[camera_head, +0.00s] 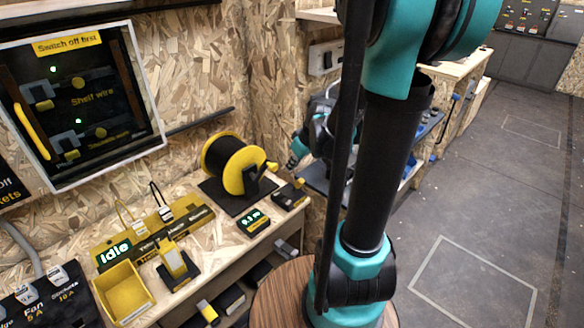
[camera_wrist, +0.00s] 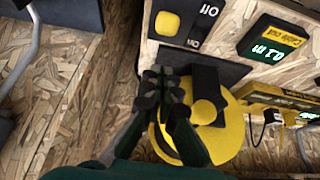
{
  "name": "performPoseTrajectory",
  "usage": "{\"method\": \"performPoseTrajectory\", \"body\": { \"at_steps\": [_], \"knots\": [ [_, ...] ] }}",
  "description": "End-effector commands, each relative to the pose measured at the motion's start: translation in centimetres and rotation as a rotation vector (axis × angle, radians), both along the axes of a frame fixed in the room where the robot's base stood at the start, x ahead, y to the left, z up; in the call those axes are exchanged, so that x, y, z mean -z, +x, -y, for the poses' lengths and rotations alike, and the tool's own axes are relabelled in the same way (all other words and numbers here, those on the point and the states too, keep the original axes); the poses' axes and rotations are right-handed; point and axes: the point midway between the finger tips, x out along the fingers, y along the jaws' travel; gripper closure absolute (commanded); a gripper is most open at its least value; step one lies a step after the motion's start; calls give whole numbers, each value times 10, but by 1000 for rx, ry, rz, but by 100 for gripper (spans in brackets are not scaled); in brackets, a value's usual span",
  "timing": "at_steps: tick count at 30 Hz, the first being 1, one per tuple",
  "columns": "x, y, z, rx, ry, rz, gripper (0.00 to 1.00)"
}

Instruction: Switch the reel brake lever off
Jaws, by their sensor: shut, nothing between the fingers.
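The reel brake lever box (camera_head: 289,194) is a small dark block with a yellow part, on the bench right of the cable reel (camera_head: 240,165). In the wrist view its yellow part (camera_wrist: 167,25) shows at the top, beside a dark face lettered "Off"; I cannot tell the lever's position. The yellow reel (camera_wrist: 218,135) is behind and right of my fingers there. My gripper (camera_wrist: 163,80) is shut and empty, its fingertips pictured below the brake box with no clear contact. In the head view my gripper (camera_head: 293,159) is right of the reel, above the box.
A "Cable out" display (camera_wrist: 272,40) stands near the brake box. A yellow tray (camera_head: 123,291), a yellow tool stand (camera_head: 175,262) and a sign reading "Idle" (camera_head: 114,252) are further left on the bench. The floor on the right is clear.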

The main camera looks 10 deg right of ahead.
Motion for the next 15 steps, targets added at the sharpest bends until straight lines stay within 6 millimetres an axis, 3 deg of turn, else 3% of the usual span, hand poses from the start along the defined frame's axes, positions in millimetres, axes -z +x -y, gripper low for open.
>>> {"method": "performPoseTrajectory", "body": {
  "at_steps": [8, 15],
  "knots": [
    [-2, 4, -1, 0, 0, 0, 100],
    [-19, 35, -13, 1, 0, 0, 100]
  ]
}}
